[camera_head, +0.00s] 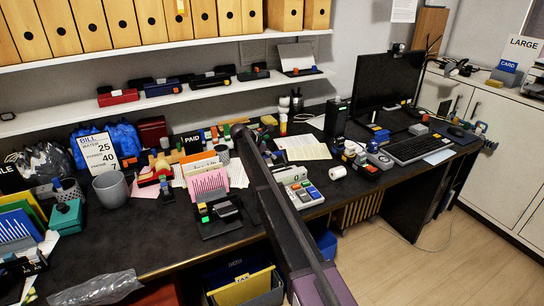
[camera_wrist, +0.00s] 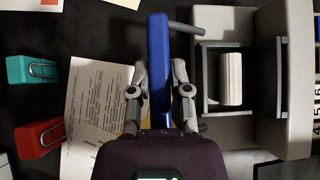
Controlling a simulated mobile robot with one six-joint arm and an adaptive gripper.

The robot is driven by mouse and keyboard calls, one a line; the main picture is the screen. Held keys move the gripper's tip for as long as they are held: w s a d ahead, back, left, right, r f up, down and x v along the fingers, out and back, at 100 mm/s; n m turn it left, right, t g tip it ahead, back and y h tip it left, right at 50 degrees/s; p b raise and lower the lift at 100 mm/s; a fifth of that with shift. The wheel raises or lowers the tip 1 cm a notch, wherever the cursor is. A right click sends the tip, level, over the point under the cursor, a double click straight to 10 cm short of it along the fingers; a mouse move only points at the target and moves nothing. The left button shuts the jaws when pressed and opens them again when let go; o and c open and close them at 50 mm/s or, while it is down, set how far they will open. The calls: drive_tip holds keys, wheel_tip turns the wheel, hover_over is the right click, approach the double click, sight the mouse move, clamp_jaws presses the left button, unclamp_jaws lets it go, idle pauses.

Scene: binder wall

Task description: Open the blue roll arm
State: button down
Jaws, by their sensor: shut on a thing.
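In the wrist view, the blue roll arm (camera_wrist: 158,35) is a straight bar running up the picture between my gripper's fingers. My gripper (camera_wrist: 160,72) is shut on it, one finger on each side. Grey rods stick out to the right near the bar's top and lower end. To its right is a pale grey machine (camera_wrist: 293,75) with a white paper roll (camera_wrist: 230,78) in a dark recess. The roll sits apart from the blue bar. In the head view my arm hides the gripper and blue bar.
In the wrist view, a teal clip (camera_wrist: 30,70), a red clip (camera_wrist: 38,138) and a printed sheet (camera_wrist: 95,105) lie left. In the head view, a calculator (camera_head: 303,195) and monitor (camera_head: 388,85) stand right of my arm, and a pink-paper holder (camera_head: 208,185) left.

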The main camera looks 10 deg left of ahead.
drive_tip(key=shift+f+g+h, duration=0.2)
drive_tip(key=shift+g+h, duration=0.1)
drive_tip(key=shift+g, duration=0.1)
drive_tip(key=c, duration=0.6)
unclamp_jaws()
drive_tip(key=shift+o, duration=0.2)
drive_tip(key=shift+r, duration=0.15)
